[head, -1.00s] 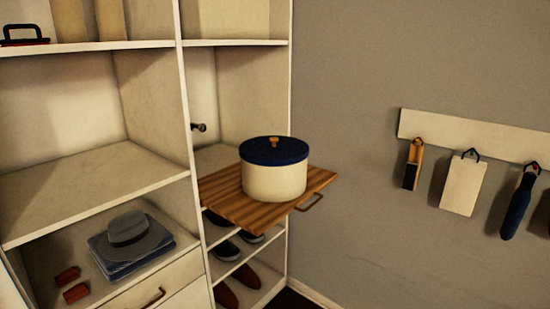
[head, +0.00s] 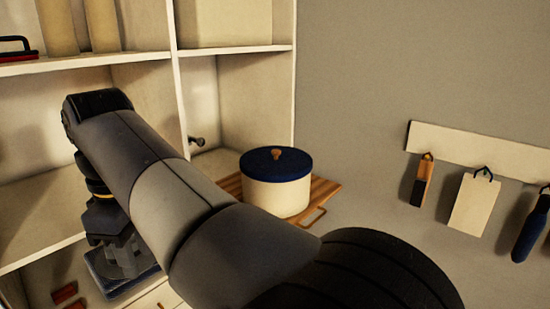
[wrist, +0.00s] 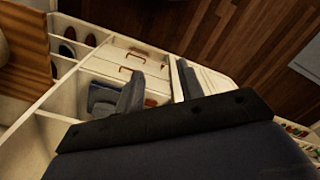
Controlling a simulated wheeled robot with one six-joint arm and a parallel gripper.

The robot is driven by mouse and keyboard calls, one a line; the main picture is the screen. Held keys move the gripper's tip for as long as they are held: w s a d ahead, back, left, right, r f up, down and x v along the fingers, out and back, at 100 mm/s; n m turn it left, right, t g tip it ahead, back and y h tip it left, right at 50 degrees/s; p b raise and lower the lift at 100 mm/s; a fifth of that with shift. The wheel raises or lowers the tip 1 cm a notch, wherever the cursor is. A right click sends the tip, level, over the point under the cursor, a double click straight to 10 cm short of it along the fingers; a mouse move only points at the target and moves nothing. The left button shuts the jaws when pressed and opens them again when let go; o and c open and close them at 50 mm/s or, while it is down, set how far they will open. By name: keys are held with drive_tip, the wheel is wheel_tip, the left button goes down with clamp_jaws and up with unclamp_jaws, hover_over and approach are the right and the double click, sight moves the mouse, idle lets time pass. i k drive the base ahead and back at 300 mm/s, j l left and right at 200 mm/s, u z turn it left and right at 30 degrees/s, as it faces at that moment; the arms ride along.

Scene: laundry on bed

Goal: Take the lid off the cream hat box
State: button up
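The cream hat box (head: 277,193) stands upright on a pull-out wooden board. Its dark blue lid (head: 266,168) with a small tan knob (head: 277,153) sits on top of it. My arm crosses the head view to the left of and in front of the box, and its wrist hangs down at the left. My gripper (wrist: 160,88) shows in the wrist view with two grey fingers apart and nothing between them. It points down toward the drawers, away from the box.
The striped wooden board (head: 232,185) juts from the shelving, with a handle at its front. It also shows in the wrist view (wrist: 22,45). Brushes and a tag hang from a wall rail (head: 480,148) at right. Folded blue clothes (wrist: 103,98) lie in a lower compartment.

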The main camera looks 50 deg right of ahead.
sight(270, 164)
drive_tip(key=i+l+z, duration=0.1)
drive_tip(key=l, duration=0.4)
drive_tip(key=i+l+z, duration=0.1)
drive_tip(key=i+l, duration=0.25)
drive_tip(key=i+l+z, duration=0.1)
drive_tip(key=i+l, duration=0.15)
drive_tip(key=l, duration=0.35)
drive_tip(key=i+l+z, duration=0.15)
drive_tip(key=l, duration=0.3)
drive_tip(key=i+l+z, duration=0.1)
drive_tip(key=i+l, duration=0.25)
